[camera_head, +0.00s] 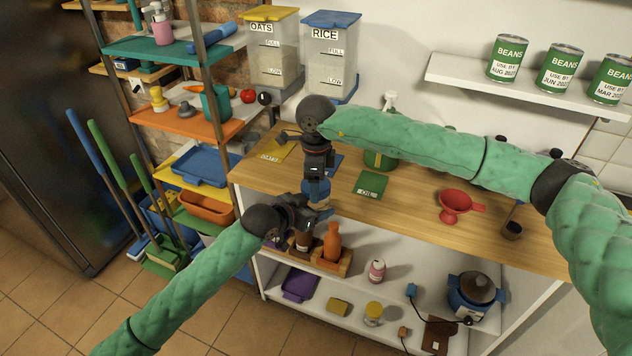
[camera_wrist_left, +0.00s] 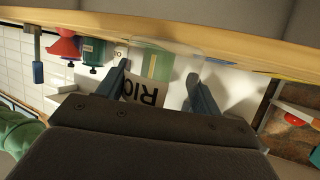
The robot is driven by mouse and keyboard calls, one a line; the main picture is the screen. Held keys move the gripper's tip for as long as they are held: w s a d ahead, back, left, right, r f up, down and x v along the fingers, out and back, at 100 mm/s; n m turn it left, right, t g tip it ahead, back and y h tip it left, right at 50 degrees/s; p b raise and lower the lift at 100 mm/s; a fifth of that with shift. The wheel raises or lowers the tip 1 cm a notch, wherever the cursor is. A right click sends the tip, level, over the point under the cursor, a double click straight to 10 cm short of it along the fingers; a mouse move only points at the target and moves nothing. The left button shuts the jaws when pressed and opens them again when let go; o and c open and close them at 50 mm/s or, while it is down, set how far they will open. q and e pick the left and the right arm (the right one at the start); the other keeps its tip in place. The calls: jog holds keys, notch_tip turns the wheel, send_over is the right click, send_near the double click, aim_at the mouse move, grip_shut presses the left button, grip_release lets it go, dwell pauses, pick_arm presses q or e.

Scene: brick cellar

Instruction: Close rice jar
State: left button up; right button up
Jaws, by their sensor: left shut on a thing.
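The rice jar (camera_wrist_left: 145,93) is clear, with a white label whose letters "RIC" show upside down in the left wrist view. It sits between the two fingers of my left gripper (camera_wrist_left: 162,88), which is shut on it. In the head view my left gripper (camera_head: 318,213) is at the front left edge of the wooden counter, and the jar is mostly hidden. A blue round part (camera_head: 317,188), seemingly a lid, shows just above it. My right gripper (camera_head: 317,172) points down directly over this blue part. Its fingertips are too hidden to tell open from shut.
On the wooden counter (camera_head: 415,215) are a yellow oats card (camera_head: 277,149), a green card (camera_head: 370,186), a green canister (camera_head: 380,160) and a red funnel (camera_head: 455,204). Large OATS (camera_head: 272,50) and RICE (camera_head: 329,60) dispensers stand behind. Bottles and a cooker (camera_head: 473,293) are below.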

jog(key=o, duration=1.1)
jog(key=shift+r, duration=0.1)
jog(key=shift+r, duration=2.15)
jog(key=shift+c, duration=0.4)
